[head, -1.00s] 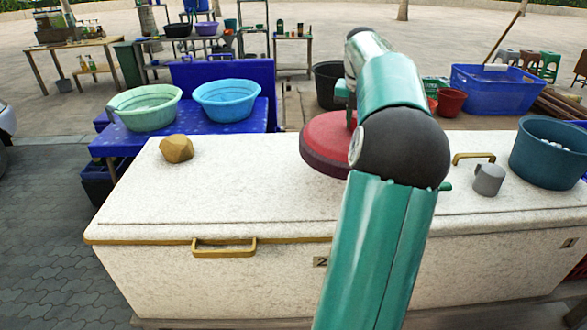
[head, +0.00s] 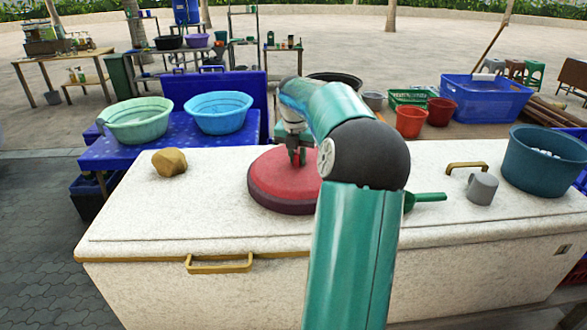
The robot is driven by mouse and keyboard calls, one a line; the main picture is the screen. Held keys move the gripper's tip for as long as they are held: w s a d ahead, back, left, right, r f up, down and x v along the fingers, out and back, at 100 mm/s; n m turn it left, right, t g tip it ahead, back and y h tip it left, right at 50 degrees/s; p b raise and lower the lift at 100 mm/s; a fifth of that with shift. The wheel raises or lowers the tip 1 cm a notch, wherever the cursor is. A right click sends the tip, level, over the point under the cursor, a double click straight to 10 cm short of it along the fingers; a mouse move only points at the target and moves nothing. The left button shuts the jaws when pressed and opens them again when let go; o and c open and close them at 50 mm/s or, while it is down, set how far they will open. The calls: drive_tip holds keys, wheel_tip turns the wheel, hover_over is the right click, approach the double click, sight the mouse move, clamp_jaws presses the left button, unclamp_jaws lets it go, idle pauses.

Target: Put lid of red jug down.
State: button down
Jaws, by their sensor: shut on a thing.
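The red round lid (head: 268,183), with a darker rim, lies flat on or just above the white chest top (head: 130,220). I cannot tell whether it touches the surface. My gripper (head: 297,158) comes down over the lid's upper side, shut on its grip. My arm covers the lid's right edge. I make out no red jug under or beside the lid.
A tan stone (head: 169,162) lies left on the chest top. A green-handled tool (head: 428,197), a grey mug (head: 482,188) and a teal tub (head: 545,165) stand right. Red buckets (head: 411,121) are behind.

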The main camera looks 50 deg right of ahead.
sight(294, 165)
drive_tip(key=shift+w+a+f, duration=0.1)
drive_tip(key=shift+w+f, duration=0.05)
drive_tip(key=shift+f, duration=0.55)
drive_tip(key=shift+w+a+f, duration=0.1)
drive_tip(key=shift+w+f, duration=0.1)
drive_tip(key=shift+f, duration=0.55)
drive_tip(key=shift+w+a+f, duration=0.1)
drive_tip(key=shift+w+f, duration=0.05)
drive_tip(key=shift+f, duration=0.55)
drive_tip(key=shift+d+f, duration=0.1)
drive_tip(key=c, duration=1.3)
unclamp_jaws()
drive_tip(key=w+v, duration=0.1)
drive_tip(key=v, duration=1.1)
drive_tip(key=w+a+r+m+t+h, duration=0.15)
drive_tip(key=a+m, duration=0.65)
drive_tip(key=a, duration=1.8)
drive_tip(key=s+a+f+m+t+y, duration=0.1)
drive_tip(key=s+a+f+m+y, duration=0.1)
drive_tip(key=s+a+m, duration=0.5)
drive_tip(key=s+a+f+m+t+y, duration=0.1)
drive_tip(key=s+a+f+m, duration=0.4)
drive_tip(key=a, duration=0.8)
drive_tip(key=s+m+t, duration=0.1)
drive_tip(key=s, duration=0.2)
drive_tip(key=shift+s+m+y, duration=0.3)
drive_tip(key=shift+m+y, duration=0.05)
drive_tip(key=shift+m, duration=0.05)
